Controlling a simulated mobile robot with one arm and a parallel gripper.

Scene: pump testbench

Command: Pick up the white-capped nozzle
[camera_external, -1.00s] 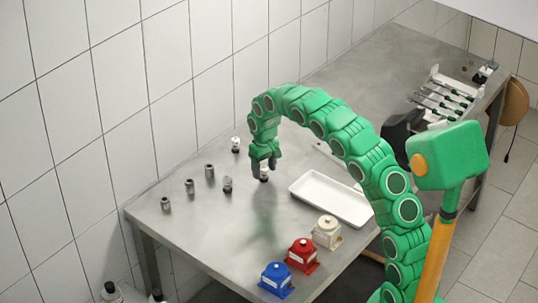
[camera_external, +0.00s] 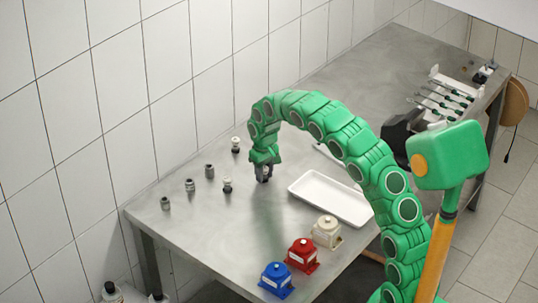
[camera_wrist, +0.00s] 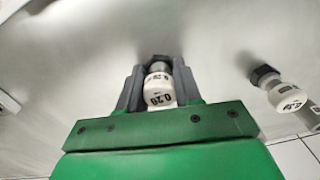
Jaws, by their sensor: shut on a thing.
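My gripper (camera_external: 264,174) points down at the table near the left side of the white tray. In the wrist view its dark fingers (camera_wrist: 158,88) are shut on a white-capped nozzle (camera_wrist: 159,90) marked 0.20, with a grey metal end showing past the cap. In the external view this nozzle is mostly hidden by the fingers. Another white-capped nozzle (camera_wrist: 289,98) stands apart to the right in the wrist view. In the external view, white-capped nozzles stand at the back (camera_external: 236,144) and left of my gripper (camera_external: 227,184).
Grey nozzles (camera_external: 209,171) (camera_external: 190,185) (camera_external: 165,203) stand to the left on the steel table (camera_external: 215,245). The empty white tray (camera_external: 300,186) lies to the right. Blue (camera_external: 277,279), red (camera_external: 302,254) and cream (camera_external: 327,231) pump units stand at the front edge. A tool rack (camera_external: 445,95) is far right.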

